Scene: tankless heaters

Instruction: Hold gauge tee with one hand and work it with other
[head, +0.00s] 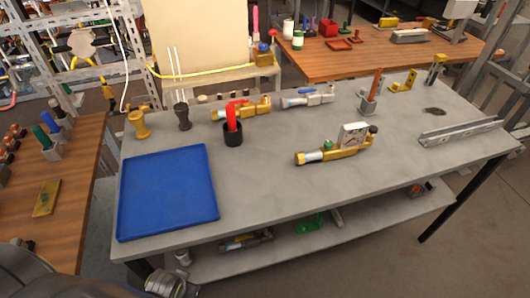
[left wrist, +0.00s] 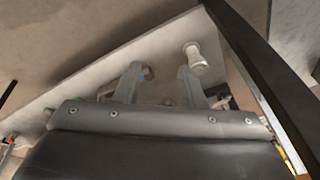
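The gauge tee (head: 338,154) lies on the grey workbench (head: 270,190), right of centre in the head view. In the head view only dark parts of my own arm show at the lower left. My right gripper is in neither view.
A blue tray (head: 168,190) covers the bench's left end. A metal rail (head: 460,131) lies at right. The bench front before the tee is clear.

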